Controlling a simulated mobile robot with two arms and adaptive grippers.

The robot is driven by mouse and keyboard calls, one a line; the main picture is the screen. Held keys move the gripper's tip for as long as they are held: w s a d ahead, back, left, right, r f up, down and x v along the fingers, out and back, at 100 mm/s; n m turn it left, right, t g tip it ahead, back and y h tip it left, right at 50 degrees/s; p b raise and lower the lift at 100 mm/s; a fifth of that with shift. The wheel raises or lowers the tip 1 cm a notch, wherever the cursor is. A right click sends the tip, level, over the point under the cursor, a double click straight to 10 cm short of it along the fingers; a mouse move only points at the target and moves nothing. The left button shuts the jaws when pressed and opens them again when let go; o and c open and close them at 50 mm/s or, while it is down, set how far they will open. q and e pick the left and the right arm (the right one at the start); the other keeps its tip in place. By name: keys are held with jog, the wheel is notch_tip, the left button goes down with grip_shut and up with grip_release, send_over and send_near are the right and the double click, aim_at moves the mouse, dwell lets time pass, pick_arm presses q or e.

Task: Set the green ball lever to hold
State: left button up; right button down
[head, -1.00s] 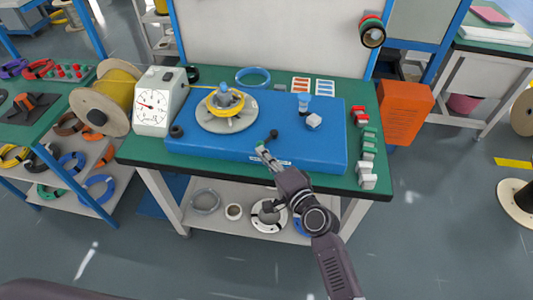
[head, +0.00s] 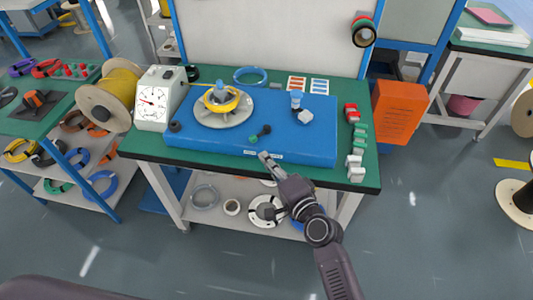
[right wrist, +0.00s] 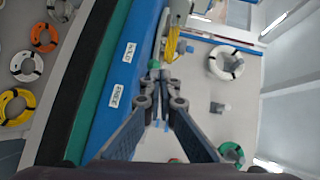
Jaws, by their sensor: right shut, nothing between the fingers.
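The green ball lever (head: 253,138) stands near the front edge of the blue plate (head: 200,141). Its green ball lies front-left of its dark pivot end. In the right wrist view the green ball (right wrist: 153,64) shows just beyond my fingertips. Two white labels sit on the plate's front edge; the upper one (right wrist: 129,52) seems to read HOLD and the lower one (right wrist: 115,96) FREE. The ball is nearly level with the upper label in that view. My right gripper (head: 264,156) is shut and empty, just front-right of the ball. My left gripper is out of view.
A turntable with a yellow coil (head: 224,112), a blue-topped post (head: 296,98) and a grey block (head: 305,117) stand on the plate. A dial box (head: 153,103) is on the left. Red, green and white blocks (head: 357,145) line the bench's right side.

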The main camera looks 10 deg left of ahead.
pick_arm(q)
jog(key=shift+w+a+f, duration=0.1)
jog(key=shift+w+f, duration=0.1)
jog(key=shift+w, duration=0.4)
pick_arm(e)
jog(key=s, duration=0.7)
jog(key=shift+a+r, duration=0.3)
jog(key=shift+a, duration=0.05)
